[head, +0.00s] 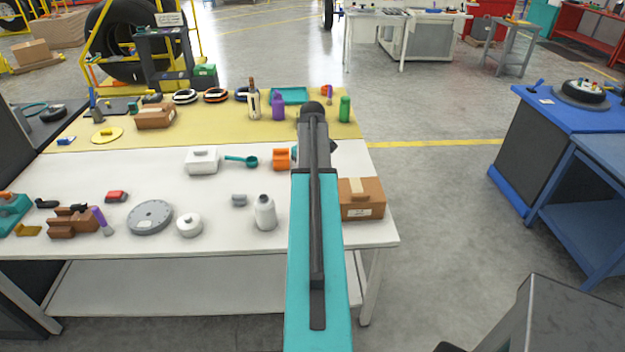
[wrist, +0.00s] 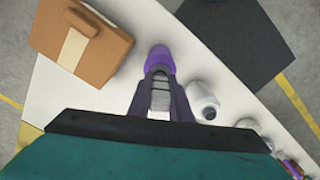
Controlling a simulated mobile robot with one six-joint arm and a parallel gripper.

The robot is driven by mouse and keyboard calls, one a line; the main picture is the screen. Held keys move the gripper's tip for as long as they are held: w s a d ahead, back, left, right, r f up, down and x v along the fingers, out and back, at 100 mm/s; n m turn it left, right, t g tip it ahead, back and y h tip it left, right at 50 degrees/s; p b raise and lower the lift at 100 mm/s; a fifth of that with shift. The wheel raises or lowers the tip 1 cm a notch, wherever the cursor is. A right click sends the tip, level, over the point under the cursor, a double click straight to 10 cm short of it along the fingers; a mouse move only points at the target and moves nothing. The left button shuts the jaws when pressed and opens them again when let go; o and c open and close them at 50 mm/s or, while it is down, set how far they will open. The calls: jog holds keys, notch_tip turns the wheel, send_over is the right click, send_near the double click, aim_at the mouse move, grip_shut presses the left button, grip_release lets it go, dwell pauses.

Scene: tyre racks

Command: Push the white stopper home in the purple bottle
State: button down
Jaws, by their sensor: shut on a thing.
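In the wrist view my gripper (wrist: 160,72) is shut on a small pale grey-white piece (wrist: 160,97), which looks like the white stopper. The purple bottle (wrist: 160,57) shows just beyond my fingertips, in line with them. Fingers and piece cover its near part, so I cannot tell whether the piece touches the bottle or how far in it sits. In the head view my arm hides the gripper, the held piece and this bottle.
A cardboard box (wrist: 80,40) stands left of the purple bottle in the wrist view, and a white bottle (wrist: 204,102) stands close on the right. Another purple bottle (head: 278,107) stands on the yellow mat (head: 190,140). The white table (head: 120,185) holds several parts.

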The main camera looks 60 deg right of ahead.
jog(key=shift+f, duration=0.4)
jog(key=shift+r, duration=0.2)
jog(key=shift+r+p, duration=0.4)
jog(key=shift+r, duration=0.2)
jog(key=shift+r, duration=0.1)
dwell(0.4)
jog(key=shift+r+p, duration=1.35)
jog(key=shift+r, duration=1.2)
jog(key=shift+f, duration=0.15)
jog(key=shift+f+b, duration=1.05)
jog(key=shift+f, duration=1.2)
jog(key=shift+f, duration=1.1)
